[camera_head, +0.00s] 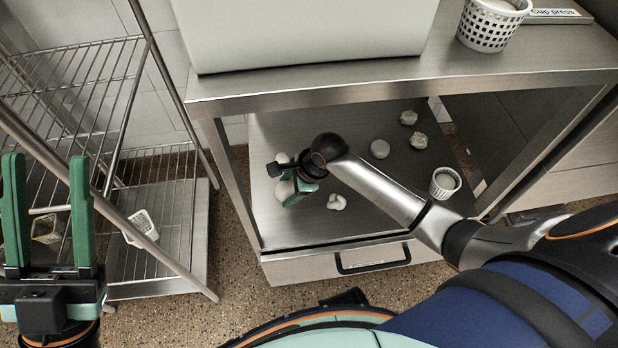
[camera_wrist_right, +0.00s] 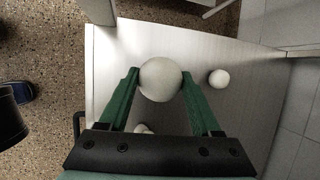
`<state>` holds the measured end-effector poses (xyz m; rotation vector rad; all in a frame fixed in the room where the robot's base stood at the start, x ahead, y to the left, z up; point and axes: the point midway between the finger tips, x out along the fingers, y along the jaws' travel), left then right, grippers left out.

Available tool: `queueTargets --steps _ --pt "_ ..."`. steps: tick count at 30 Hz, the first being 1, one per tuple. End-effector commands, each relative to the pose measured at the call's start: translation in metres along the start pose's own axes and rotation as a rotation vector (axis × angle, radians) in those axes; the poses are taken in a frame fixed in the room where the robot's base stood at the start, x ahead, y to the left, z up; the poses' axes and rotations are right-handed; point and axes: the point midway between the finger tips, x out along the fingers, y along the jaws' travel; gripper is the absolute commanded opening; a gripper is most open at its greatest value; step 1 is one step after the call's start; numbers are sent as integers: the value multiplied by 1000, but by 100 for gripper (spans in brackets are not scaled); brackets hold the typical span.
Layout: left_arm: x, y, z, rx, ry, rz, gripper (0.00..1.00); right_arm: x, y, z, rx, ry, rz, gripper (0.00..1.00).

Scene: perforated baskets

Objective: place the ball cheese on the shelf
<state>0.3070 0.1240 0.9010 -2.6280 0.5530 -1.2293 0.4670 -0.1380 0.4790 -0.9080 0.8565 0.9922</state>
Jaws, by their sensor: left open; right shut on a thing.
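My right gripper (camera_head: 290,184) is shut on a round whitish ball cheese (camera_head: 284,190), just above or on the steel lower shelf (camera_head: 300,228) under the worktop; I cannot tell if the ball touches the shelf. In the right wrist view the ball cheese (camera_wrist_right: 160,79) sits between the green fingertips (camera_wrist_right: 160,84). A smaller-looking white ball (camera_wrist_right: 219,78) lies to its right, apart from the fingers; it also shows in the head view (camera_head: 282,158). My left gripper (camera_head: 47,205) is open and empty, in front of the wire rack at the left.
A wire rack (camera_head: 120,190) stands left. A box (camera_head: 300,35) and perforated basket (camera_head: 489,28) stand on the worktop (camera_head: 400,77).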

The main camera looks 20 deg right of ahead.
Motion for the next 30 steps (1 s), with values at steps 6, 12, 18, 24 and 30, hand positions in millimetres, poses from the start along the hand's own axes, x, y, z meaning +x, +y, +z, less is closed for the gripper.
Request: queueTargets --steps 6,12,18,24,30 --pt "-13 8 14 -27 -7 3 50 29 7 -12 -2 1 -1 7" --pt "-27 16 28 -46 -14 7 50 57 14 -25 -2 2 1 7" --pt "-32 20 34 -33 -22 14 50 68 17 -29 -2 0 0 7" --pt "-30 20 33 -34 -22 14 50 68 17 -29 -1 0 0 7" --pt "-30 19 32 -35 -21 14 50 70 18 -30 -2 0 0 76"
